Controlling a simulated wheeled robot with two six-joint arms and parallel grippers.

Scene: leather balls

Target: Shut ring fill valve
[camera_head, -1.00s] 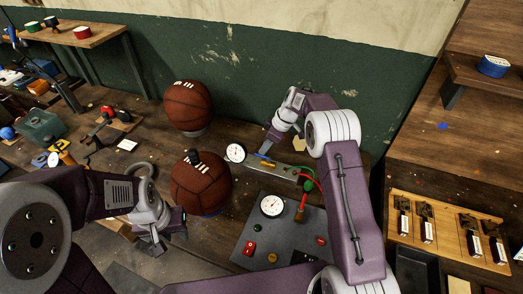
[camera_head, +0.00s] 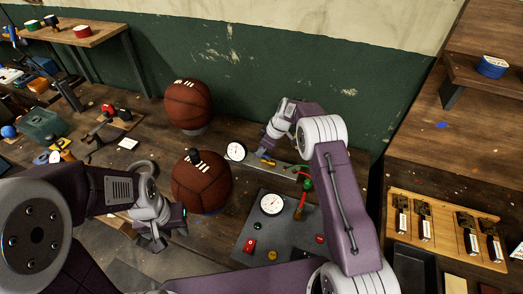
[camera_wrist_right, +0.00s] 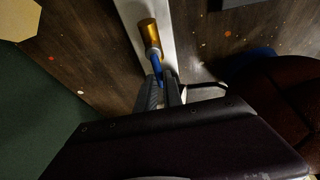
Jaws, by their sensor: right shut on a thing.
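The valve has a brass body (camera_wrist_right: 149,34) and a blue lever (camera_wrist_right: 157,70) in the right wrist view, over a pale metal bar (camera_wrist_right: 129,10). My right gripper (camera_wrist_right: 161,92) is shut on the blue lever, its fingers at the lever's near end. In the head view my right gripper (camera_head: 266,152) is at the bar behind the gauge panel, and the brass part (camera_head: 267,162) shows just under it. The lever's exact angle is hard to tell. My left gripper (camera_head: 160,236) hangs left of the front basketball, away from the valve; its finger gap is unclear.
Two brown basketballs, one in front (camera_head: 201,184) and one behind (camera_head: 188,104), stand left of the bar. A dial gauge (camera_head: 235,151) is at the bar's left end. A grey panel (camera_head: 262,238) carries another gauge (camera_head: 271,204), a red switch and buttons. Red and green fittings (camera_head: 306,184) are to the right.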

